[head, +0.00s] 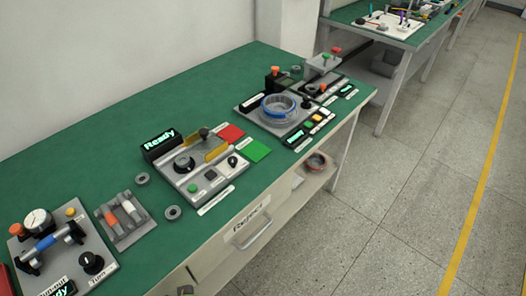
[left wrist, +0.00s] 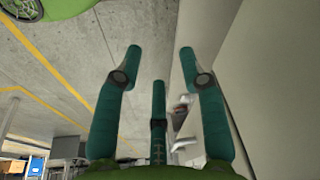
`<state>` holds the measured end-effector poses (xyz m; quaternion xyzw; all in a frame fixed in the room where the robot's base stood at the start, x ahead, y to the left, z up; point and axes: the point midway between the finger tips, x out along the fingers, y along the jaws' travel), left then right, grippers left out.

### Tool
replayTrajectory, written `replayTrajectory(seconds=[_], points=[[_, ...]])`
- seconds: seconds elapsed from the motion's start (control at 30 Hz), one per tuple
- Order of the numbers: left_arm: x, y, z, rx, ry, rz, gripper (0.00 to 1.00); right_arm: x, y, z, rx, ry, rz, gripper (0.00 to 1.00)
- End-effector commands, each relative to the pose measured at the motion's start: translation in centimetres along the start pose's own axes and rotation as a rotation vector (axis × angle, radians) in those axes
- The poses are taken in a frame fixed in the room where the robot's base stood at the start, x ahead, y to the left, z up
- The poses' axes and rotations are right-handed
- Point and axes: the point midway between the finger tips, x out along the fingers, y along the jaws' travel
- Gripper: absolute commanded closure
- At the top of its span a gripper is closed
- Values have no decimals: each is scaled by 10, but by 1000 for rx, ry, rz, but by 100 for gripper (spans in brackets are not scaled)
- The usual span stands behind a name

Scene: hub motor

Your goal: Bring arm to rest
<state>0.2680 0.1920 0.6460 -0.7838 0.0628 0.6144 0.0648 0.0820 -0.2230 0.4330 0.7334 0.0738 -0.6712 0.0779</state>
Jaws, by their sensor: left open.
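My left gripper (left wrist: 160,75) shows in the left wrist view with its teal fingers spread apart. It is open and nothing is between the fingers. Behind it are the grey floor and a pale wall or cabinet side. Neither gripper shows in the head view, and my right gripper is in no view. The green-topped workbench (head: 90,170) runs across the head view, with no arm over it.
The bench holds a gauge station (head: 40,240), a tray of cylinders (head: 125,217), a station with a "Ready" display (head: 160,143) and one with a blue-rimmed ring (head: 278,107). A "Reject" drawer (head: 250,228) is below. The floor at right (head: 400,200) is clear.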

Motion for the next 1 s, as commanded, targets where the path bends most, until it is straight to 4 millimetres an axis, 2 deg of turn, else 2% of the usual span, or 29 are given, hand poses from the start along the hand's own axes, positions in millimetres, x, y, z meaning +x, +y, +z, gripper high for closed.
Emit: replayTrajectory(seconds=[0.03,0.1,0.17,0.3,0.4,0.5,0.6,0.7,0.8,1.0], points=[[31,1,16,2,-21,2,59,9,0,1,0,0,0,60],[66,3,36,5,-36,3,59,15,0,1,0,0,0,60],[93,4,55,8,-51,5,59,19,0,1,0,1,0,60],[148,7,107,15,-82,9,59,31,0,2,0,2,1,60],[178,8,148,21,-104,11,59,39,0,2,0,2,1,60],[198,9,185,25,-123,12,59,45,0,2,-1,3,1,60],[209,9,214,29,-135,13,59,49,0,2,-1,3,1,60],[213,9,232,32,-142,14,59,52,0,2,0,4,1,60],[214,9,242,34,-146,14,59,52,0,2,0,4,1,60],[214,8,244,34,-147,14,59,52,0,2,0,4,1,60]])
